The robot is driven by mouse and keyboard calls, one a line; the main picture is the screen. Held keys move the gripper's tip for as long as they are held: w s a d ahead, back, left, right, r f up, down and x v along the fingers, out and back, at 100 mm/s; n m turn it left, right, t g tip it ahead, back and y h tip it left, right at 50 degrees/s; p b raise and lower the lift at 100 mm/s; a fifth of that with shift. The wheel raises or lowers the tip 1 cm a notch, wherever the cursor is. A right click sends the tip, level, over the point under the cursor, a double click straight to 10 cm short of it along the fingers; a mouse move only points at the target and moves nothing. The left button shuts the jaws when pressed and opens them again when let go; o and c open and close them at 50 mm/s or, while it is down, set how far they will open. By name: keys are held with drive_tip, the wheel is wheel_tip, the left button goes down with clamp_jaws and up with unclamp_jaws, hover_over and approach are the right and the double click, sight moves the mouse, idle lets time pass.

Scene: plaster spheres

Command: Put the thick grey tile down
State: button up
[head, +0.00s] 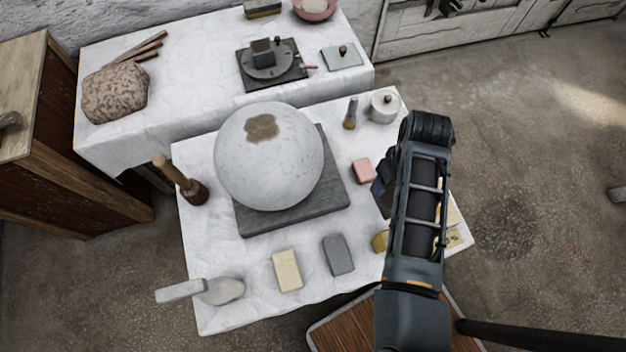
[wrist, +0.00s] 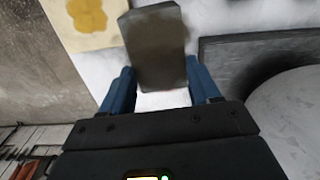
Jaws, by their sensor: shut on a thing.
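My gripper (wrist: 158,72) is shut on the thick grey tile (wrist: 155,45), a flat grey-brown slab that stands out between the two blue fingers in the wrist view. White cloth shows around it; I cannot tell whether the tile touches the cloth. In the head view my arm hides most of the gripper and the tile, over the right part of the front table (head: 215,310).
A big pale sphere (head: 262,170) rests on a dark slab (head: 330,195), left of my arm. A pink block (head: 363,171), a grey block (head: 338,254) and a cream block (head: 287,270) lie nearby. A lidded white pot (head: 383,107) stands behind. Yellow-patterned paper (wrist: 88,15) lies near the table edge.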

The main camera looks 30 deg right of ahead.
drive_tip(key=s+d+r, duration=0.1)
drive_tip(key=d+r, duration=0.2)
drive_tip(key=d, duration=0.3)
drive_tip(key=shift+s+d+m, duration=0.15)
drive_tip(key=shift+m, duration=0.15)
drive_tip(key=shift+w+d+f+b, duration=0.1)
drive_tip(key=shift+w+d+f, duration=0.55)
drive_tip(key=shift+w+f, duration=1.2)
drive_tip(key=shift+w+d+f+b, duration=0.15)
drive_tip(key=shift+w+d+f, duration=0.45)
drive_tip(key=shift+w+f, duration=1.2)
drive_tip(key=shift+w+d+f+b, duration=0.1)
drive_tip(key=shift+w+d+f, duration=0.55)
drive_tip(key=shift+w+f, duration=1.2)
drive_tip(key=o, duration=1.2)
drive_tip(key=shift+f, duration=0.1)
drive_tip(key=shift+c, duration=0.2)
